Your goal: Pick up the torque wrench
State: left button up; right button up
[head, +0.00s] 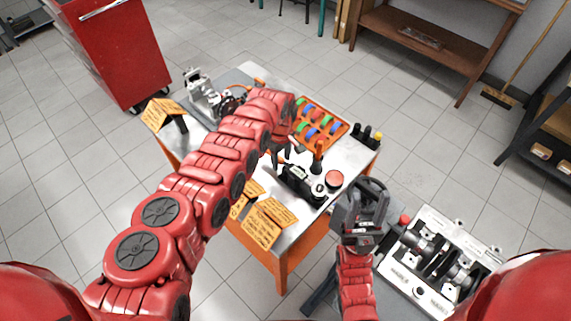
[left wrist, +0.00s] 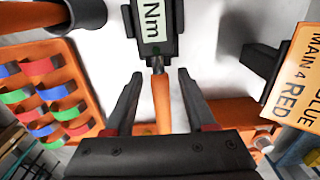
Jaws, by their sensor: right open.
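The torque wrench lies on the table. In the left wrist view its black body with an "Nm" label (left wrist: 153,27) is at the top, and its orange handle (left wrist: 161,103) runs down between my fingers. My left gripper (left wrist: 160,80) is open, one finger on each side of the handle, with a gap showing on both sides. In the head view my left gripper (head: 283,155) is over the table's middle, and the forearm hides part of the tabletop. The black body (head: 300,182) shows just beyond the fingers. My right gripper (head: 371,192) is open and empty, right of the table.
An orange tray (head: 341,134) of coloured rings sits behind the left gripper. An orange-handled tool (head: 318,152) and a red round button (head: 333,179) are close by. Yellow signs (head: 267,226) stand at the front edge. An engine block (head: 408,277) is at the lower right.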

pick_arm(q)
grip_shut()
dwell(1.2)
